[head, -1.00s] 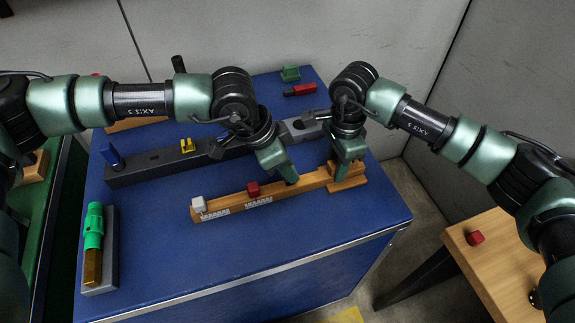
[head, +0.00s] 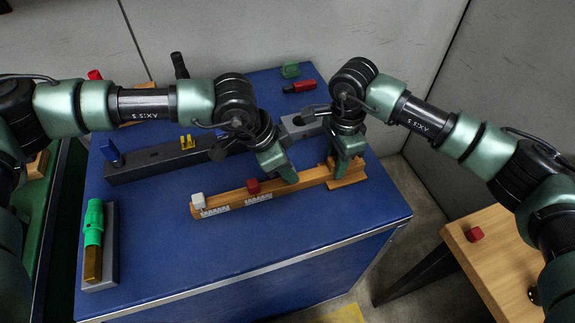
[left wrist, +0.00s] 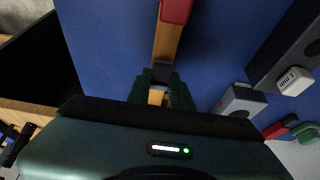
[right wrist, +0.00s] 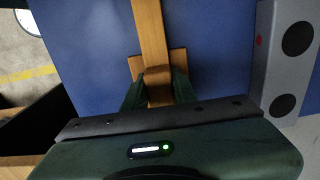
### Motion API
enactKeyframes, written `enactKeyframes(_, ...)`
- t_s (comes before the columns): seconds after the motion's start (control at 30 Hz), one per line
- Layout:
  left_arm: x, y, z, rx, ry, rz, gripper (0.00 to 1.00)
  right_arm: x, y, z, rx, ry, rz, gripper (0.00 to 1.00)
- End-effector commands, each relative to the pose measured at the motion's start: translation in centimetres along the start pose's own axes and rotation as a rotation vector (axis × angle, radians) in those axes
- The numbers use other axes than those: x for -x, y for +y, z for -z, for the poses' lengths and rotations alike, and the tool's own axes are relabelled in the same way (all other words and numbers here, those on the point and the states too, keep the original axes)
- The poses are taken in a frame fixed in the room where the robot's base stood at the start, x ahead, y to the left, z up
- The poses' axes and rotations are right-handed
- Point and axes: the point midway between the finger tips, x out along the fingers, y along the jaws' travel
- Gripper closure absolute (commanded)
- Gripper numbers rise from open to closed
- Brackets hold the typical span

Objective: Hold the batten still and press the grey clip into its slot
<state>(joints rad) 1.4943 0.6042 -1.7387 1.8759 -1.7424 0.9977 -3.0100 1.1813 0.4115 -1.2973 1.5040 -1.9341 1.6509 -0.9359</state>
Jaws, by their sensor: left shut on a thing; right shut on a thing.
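The wooden batten (head: 228,199) lies on the blue table top, with a white clip (head: 198,200) at its left end and a red clip (head: 253,186) further along. My left gripper (head: 291,178) points down at the batten right of the red clip. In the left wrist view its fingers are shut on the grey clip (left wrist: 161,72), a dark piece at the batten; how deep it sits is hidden. My right gripper (head: 346,172) is shut on the batten near its right end, by a wider wooden block (right wrist: 176,60).
A long dark grey rail (head: 150,168) with a blue peg and yellow clip lies behind the batten. A green-and-amber piece (head: 94,240) sits in a grey holder at left. Red and green pieces (head: 291,70) lie at the back. The table front is clear.

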Motion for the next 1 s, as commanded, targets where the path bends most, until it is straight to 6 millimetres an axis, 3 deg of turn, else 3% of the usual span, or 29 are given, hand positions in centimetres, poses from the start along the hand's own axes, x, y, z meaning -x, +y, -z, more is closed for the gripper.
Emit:
enactKeyframes(0.67,-0.89,-0.06,-0.53,0.002,-0.006,0.001,1.0,-0.13,0.06,0.08,-0.001,0.001,-0.002,1.0)
enactKeyframes(0.7,-0.91,-0.07,-0.54,0.002,-0.006,0.001,0.74,-0.12,0.06,0.08,-0.001,0.001,-0.002,1.0)
enactKeyframes(0.77,-0.89,-0.07,-0.52,0.002,-0.005,0.001,0.57,-0.12,0.06,0.07,-0.001,0.001,-0.002,1.0)
enactKeyframes(1.0,-0.82,-0.05,-0.42,0.001,-0.003,0.001,0.54,-0.12,0.05,0.07,0.0,0.001,-0.002,1.0)
